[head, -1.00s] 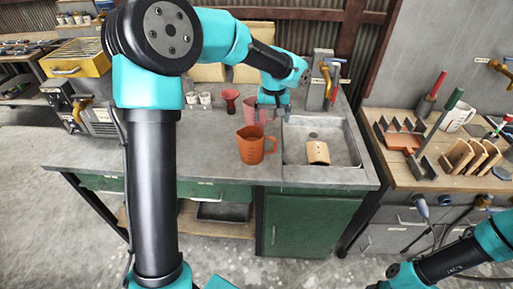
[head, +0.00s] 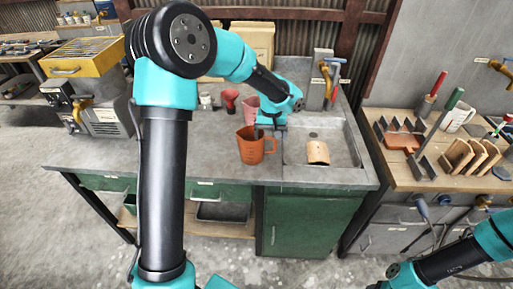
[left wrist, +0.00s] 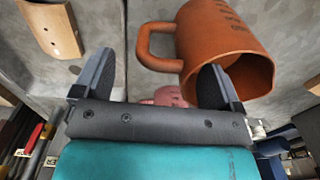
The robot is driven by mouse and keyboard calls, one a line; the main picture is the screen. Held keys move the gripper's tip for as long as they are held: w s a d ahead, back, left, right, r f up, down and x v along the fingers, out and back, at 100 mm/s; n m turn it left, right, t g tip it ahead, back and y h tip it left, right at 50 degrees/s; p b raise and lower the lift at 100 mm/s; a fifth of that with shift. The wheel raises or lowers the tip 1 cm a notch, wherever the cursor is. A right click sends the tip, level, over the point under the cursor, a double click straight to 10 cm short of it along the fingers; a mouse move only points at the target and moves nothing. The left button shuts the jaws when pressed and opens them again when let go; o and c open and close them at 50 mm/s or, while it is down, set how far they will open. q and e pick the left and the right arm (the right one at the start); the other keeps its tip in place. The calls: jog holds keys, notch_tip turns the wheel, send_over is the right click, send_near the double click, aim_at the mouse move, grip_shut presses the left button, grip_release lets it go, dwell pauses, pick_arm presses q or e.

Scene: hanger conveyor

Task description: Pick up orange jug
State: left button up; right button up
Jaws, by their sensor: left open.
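The orange jug (head: 251,147) stands upright on the grey bench top, just left of the sink, its handle on the right. In the left wrist view the jug (left wrist: 222,38) fills the upper right, its handle toward the left. My left gripper (head: 270,127) is at the jug's right side, close to the handle. Nothing is held. My right gripper is out of view; only part of that arm shows at the lower right.
A pink jug (head: 251,108) and a red funnel (head: 230,100) stand behind the orange jug. The sink (head: 340,160) on the right holds a tan curved piece (head: 318,152). The bench front left of the jug is clear.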

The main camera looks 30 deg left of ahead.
pick_arm(q)
jog(key=shift+a+f, duration=0.1)
jog(key=shift+f, duration=1.65)
jog(key=shift+c, duration=0.5)
jog(key=c, duration=1.5)
jog(key=shift+r, duration=0.2)
jog(key=shift+r, duration=1.4)
jog(key=shift+s+r, duration=0.2)
jog(key=shift+r, duration=0.05)
jog(key=s+d, duration=0.2)
jog(key=s, duration=0.2)
jog(key=s+d+r, duration=0.1)
jog(key=s+d, duration=0.1)
jog(key=s, duration=0.3)
jog(key=s+d, duration=0.3)
jog(key=s, duration=0.2)
jog(key=shift+d+r, duration=0.1)
jog(key=shift+r, duration=0.05)
jog(key=shift+w, duration=0.1)
